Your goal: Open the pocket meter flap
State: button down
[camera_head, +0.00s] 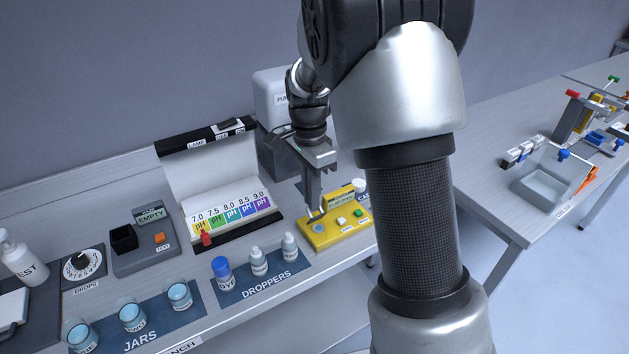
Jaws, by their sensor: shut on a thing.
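The pocket meter appears to be the yellow device (335,236) on the bench. It has a display on its back part, a round bluish spot at its left, and small white and green buttons. My gripper (315,213) points down over its left back part, fingertips at the device. The jaws are shut on a small part there, apparently the flap. The flap is too small and too covered by the fingers for me to tell how far it stands open. My arm crosses in front of the meter's right end.
A colour pH chart (232,213) stands left of the meter, with a small red bottle (206,239) before it. Dropper bottles (259,262) stand in front. Jars (132,316) and a grey device (146,252) are further left. A white-grey machine (275,95) stands behind my gripper.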

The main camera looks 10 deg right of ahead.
jog(key=g+p, duration=0.1)
jog(key=p, duration=0.1)
jog(key=w+g+p, duration=0.1)
jog(key=p, duration=0.1)
jog(key=shift+w+a+h, duration=0.2)
jog(key=shift+w+h, duration=0.1)
jog(key=shift+h, duration=0.1)
jog(key=shift+w+a+f+g+h+p, duration=0.1)
jog(key=shift+w+f+g+h+p, duration=0.2)
jog(key=shift+g+p, duration=0.45)
jog(key=shift+w+a+f+g+h+p, duration=0.1)
jog(key=shift+w+f+g+p, duration=0.25)
jog(key=shift+g+p, duration=0.35)
jog(key=c, duration=1.9)
grip_release()
jog(key=shift+r, duration=0.1)
jog(key=v, duration=0.7)
jog(key=shift+r+b, duration=0.25)
jog(key=shift+b, duration=0.05)
